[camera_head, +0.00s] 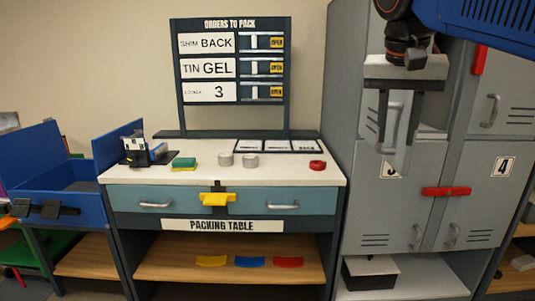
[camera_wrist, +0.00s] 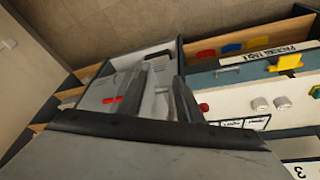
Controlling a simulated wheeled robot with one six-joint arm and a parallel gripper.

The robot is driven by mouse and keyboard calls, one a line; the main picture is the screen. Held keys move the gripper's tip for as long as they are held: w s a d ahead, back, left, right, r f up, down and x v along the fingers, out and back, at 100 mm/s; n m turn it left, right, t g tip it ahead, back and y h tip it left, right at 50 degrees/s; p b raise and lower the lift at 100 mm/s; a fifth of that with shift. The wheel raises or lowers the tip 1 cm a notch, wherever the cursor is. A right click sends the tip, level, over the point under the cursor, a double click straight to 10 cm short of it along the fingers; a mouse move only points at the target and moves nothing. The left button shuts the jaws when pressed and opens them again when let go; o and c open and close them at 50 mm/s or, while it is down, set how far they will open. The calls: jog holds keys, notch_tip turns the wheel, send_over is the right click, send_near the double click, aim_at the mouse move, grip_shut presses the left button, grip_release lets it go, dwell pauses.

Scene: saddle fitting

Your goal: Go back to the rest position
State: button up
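My gripper (camera_head: 396,135) hangs in the upper right of the head view, in front of the grey lockers (camera_head: 385,215). Its fingers point down and stand apart with nothing seen between them. In the wrist view my gripper (camera_wrist: 161,82) also shows two separated fingers, with the lockers beyond. The packing table (camera_head: 225,225) stands to the left of the gripper. The gripper is clear of all of these.
An orders board (camera_head: 232,23) rises behind the table. A blue bin (camera_head: 70,195) stands at the left. A yellow clip (camera_head: 217,199) sticks out from the table front. Red locker handles (camera_head: 445,191) protrude near the gripper. Yellow, blue and red pieces (camera_head: 249,262) lie on the lower shelf.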

jog(key=s+d+f+n, duration=0.1)
jog(key=s+f, duration=0.3)
jog(key=f, duration=0.7)
jog(key=s+d+f+n+t+y, duration=0.1)
jog(key=s+f, duration=0.4)
jog(key=f, duration=0.6)
jog(key=s+d+f+n+y, duration=0.1)
jog(key=s+f+n, duration=0.2)
jog(key=f, duration=0.9)
jog(key=shift+s+n, duration=0.3)
jog(key=shift+s, duration=0.95)
